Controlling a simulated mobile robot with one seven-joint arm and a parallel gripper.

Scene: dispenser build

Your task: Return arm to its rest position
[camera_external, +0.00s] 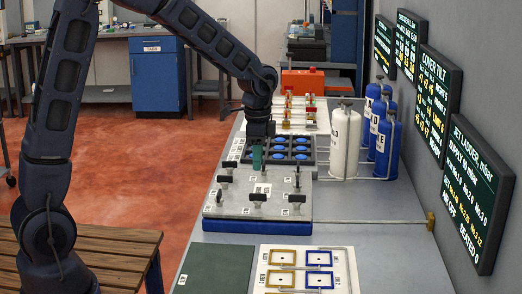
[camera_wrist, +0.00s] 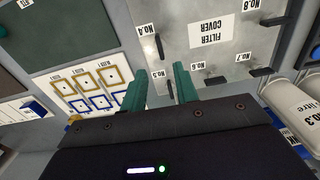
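My arm (camera_external: 62,110) reaches from the left over the bench in the external view. My gripper (camera_external: 257,158) hangs down above the far part of the grey plate, close to the dark tray. In the wrist view my gripper (camera_wrist: 160,76) shows two teal fingers spread apart. The grey plate (camera_wrist: 230,60), labelled as a filter cover, lies beyond the fingers. I cannot tell the exact height of the fingertips above it.
The cover plate (camera_external: 240,197) carries several black clamps. A dark tray (camera_external: 310,152) with blue round pieces lies behind it. White (camera_external: 345,143) and blue bottles (camera_external: 388,150) stand to the right. A green mat (camera_external: 215,268) and a board with coloured frames (camera_external: 340,262) lie in front.

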